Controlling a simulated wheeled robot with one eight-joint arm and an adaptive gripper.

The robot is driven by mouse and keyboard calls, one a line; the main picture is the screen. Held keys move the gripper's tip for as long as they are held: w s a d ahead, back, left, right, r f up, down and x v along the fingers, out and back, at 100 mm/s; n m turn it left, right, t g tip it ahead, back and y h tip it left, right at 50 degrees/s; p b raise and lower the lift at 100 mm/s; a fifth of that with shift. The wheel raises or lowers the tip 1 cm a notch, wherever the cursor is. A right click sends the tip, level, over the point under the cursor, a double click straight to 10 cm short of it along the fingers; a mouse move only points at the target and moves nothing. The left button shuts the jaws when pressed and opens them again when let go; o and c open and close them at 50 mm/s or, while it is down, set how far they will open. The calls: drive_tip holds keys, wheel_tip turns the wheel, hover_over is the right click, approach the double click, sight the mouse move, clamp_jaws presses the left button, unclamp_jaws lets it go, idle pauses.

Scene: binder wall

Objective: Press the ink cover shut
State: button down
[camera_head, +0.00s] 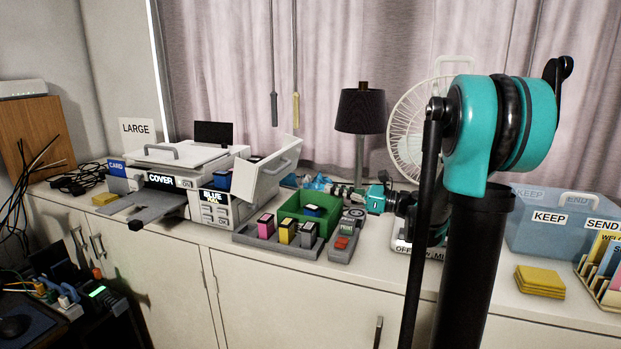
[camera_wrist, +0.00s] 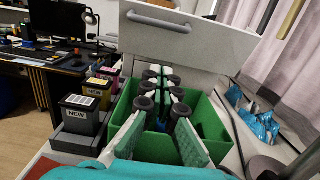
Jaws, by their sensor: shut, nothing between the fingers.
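The white printer (camera_head: 217,190) stands on the cabinet top at the left in the head view. Its ink cover (camera_head: 268,172), a pale panel with a grey handle, is open and tilted out at the printer's right side. In the wrist view the cover (camera_wrist: 188,40) fills the top middle, handle near its upper edge. My gripper (camera_head: 331,188) is shut and empty, pointing left toward the cover above the green bin (camera_head: 290,209). In the wrist view my gripper (camera_wrist: 160,75) shows in front of the cover's lower part; I cannot tell whether it touches.
Ink cartridges (camera_head: 286,229) stand in a grey tray before the green bin, which holds a blue cartridge (camera_head: 312,211). A grey device (camera_head: 346,236) lies right of the bin. Blue crumpled wrapping (camera_wrist: 252,118), a lamp (camera_head: 361,110) and a fan (camera_head: 408,125) are behind.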

drive_tip(key=r+x, duration=0.3)
drive_tip(key=x, duration=0.9)
drive_tip(key=shift+a, duration=0.1)
drive_tip(key=shift+a+r+h, duration=0.15)
drive_tip(key=shift+r+h, duration=0.15)
drive_tip(key=shift+r, duration=0.2)
